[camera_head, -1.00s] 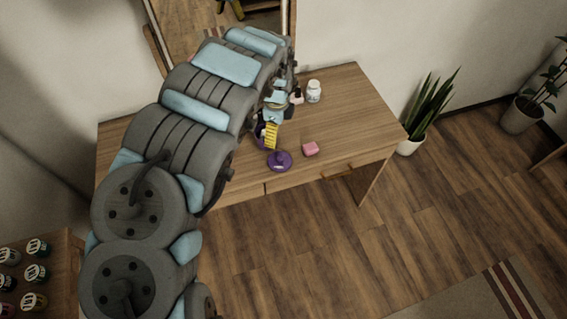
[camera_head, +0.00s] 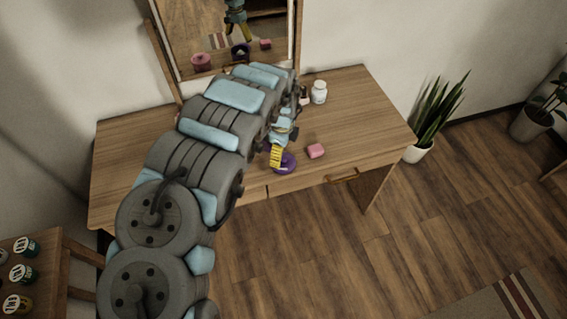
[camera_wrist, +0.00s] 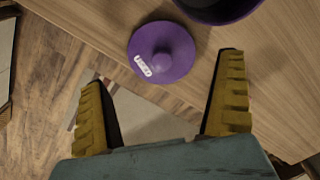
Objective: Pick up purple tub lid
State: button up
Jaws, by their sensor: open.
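The purple tub lid (camera_wrist: 163,52) is round, with a raised knob in its middle and a white label with dark lettering. It lies near the front edge of the wooden table, beyond my fingertips in the wrist view. It also shows in the head view (camera_head: 288,164), partly covered by my gripper. My gripper (camera_wrist: 165,75) is open, its two yellow fingers spread wide with nothing between them. In the head view my gripper (camera_head: 276,157) is above the table, close beside the lid. Whether it touches the lid cannot be told.
A purple tub (camera_wrist: 222,6) stands close to the lid, cut off by the frame. A pink block (camera_head: 316,151) lies right of the lid on the table (camera_head: 362,115). A white bottle (camera_head: 319,92) stands farther back. A mirror (camera_head: 222,40) rises behind. The table's right side is clear.

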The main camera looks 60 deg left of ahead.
aim_at(283, 159)
jog(key=shift+w+f+b, duration=0.2)
jog(key=shift+f+b, duration=0.1)
jog(key=shift+f, duration=1.6)
jog(key=shift+d+f, duration=0.1)
jog(key=shift+f, duration=0.75)
grip_shut()
